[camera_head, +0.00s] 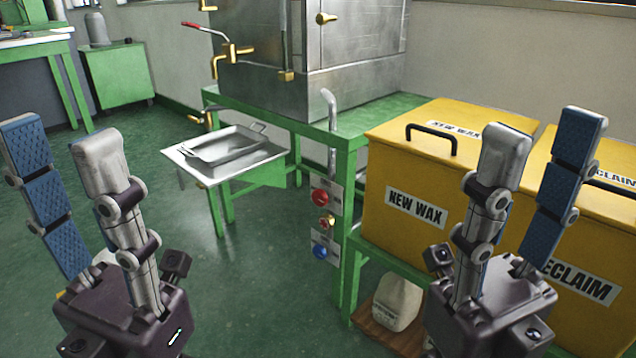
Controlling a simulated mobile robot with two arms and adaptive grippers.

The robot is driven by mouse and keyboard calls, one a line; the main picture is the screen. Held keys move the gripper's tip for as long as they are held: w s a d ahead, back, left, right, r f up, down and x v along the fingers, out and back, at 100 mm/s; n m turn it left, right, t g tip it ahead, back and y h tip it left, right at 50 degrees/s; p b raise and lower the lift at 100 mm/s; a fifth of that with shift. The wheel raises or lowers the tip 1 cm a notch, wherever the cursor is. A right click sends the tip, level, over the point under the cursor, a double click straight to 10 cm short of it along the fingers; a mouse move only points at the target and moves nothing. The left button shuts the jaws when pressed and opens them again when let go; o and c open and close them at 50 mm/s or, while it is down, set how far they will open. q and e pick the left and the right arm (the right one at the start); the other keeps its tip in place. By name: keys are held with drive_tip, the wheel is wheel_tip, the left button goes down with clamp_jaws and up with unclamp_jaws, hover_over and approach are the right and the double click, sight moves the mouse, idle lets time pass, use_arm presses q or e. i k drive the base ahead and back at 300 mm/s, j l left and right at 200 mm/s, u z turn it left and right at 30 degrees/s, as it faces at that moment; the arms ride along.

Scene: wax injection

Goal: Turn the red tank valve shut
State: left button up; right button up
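A metal tank (262,70) stands on a green stand at the back centre. On its left side a brass valve (231,50) carries a lever with a red tip (192,25) that points out to the left. A round red knob (320,197) sits on a panel on the stand's front leg, above a small brass fitting and a blue knob (320,250). My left gripper (59,138) is open and empty at the lower left, apart from the tank and valve. My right gripper (543,135) is open and empty at the right, in front of the yellow boxes.
A metal tray (265,152) sits on a shelf left of the stand. Yellow boxes labelled NEW WAX (383,165) and RECLAIM (530,235) stand at the right. A pale sack (397,300) lies below them. The green floor (255,290) between my grippers is clear.

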sight(319, 197)
drive_tip(key=i+j+z, duration=0.1)
drive_tip(key=j, duration=0.3)
drive_tip(key=i+j+z, duration=0.15)
drive_tip(key=j, duration=0.3)
drive_tip(key=i+j+z, duration=0.1)
drive_tip(key=j, duration=0.35)
drive_tip(key=i+j+z, duration=0.1)
drive_tip(key=j, duration=0.3)
drive_tip(key=i+j+z, duration=0.25)
drive_tip(key=j, duration=0.55)
drive_tip(key=i+j+z, duration=0.1)
drive_tip(key=i+j, duration=0.15)
drive_tip(key=j, duration=0.15)
drive_tip(key=i+j+z, duration=0.15)
drive_tip(key=j, duration=0.3)
drive_tip(key=j+z, duration=0.1)
drive_tip(key=j, duration=0.3)
